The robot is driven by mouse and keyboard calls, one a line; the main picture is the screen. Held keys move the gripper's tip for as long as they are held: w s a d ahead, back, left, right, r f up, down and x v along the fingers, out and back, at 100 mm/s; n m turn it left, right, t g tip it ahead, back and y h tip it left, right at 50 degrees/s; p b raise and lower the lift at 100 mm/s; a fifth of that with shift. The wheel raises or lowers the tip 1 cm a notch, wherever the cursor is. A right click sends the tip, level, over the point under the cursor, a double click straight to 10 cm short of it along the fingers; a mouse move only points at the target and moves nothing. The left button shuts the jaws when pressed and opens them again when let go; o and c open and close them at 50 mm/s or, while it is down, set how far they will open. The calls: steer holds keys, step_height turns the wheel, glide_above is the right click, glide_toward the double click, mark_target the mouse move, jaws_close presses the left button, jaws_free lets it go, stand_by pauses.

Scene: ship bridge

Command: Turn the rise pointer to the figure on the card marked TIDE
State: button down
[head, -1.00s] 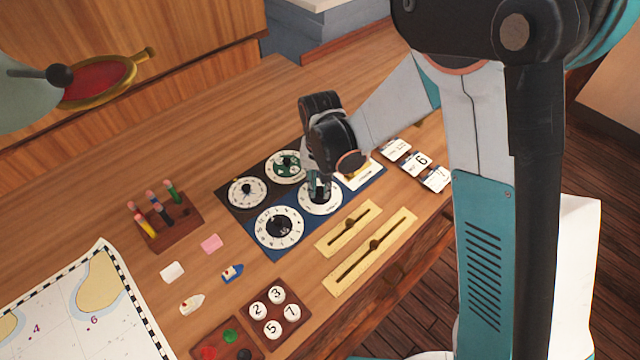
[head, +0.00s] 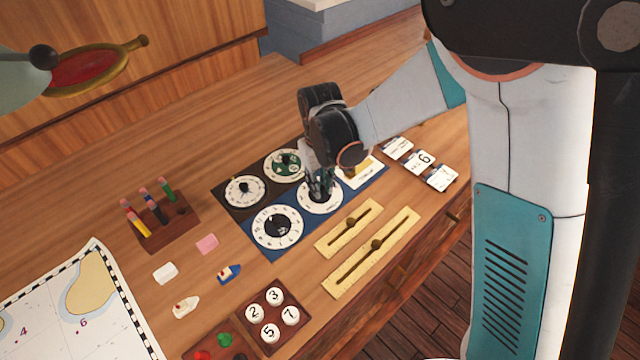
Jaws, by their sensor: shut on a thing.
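My gripper (head: 319,183) points down over the right-hand white dial (head: 331,207) on the blue panel and is shut on the knob at its middle. The fingers hide the knob and much of the dial. Another white dial (head: 262,238) with a black centre lies to its left on the same panel. I cannot read which dial is marked rise. Three small cards lie to the right: an upper one (head: 397,147), a middle one (head: 421,160) showing 6, and a lower one (head: 441,178) that seems to show 7. Their headings are too small to read, so the TIDE card cannot be told.
A dark panel behind holds two more dials, one white (head: 245,191) and one green-centred (head: 284,166). Two brass slider plates (head: 349,229) lie in front. A pen block (head: 160,222), small boats, numbered discs and a chart (head: 75,300) are to the left.

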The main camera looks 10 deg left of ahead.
steer(key=shift+n, duration=0.4)
steer(key=c, duration=1.4)
jaws_free()
steer(key=shift+c, duration=0.2)
step_height(320, 180, up, 12)
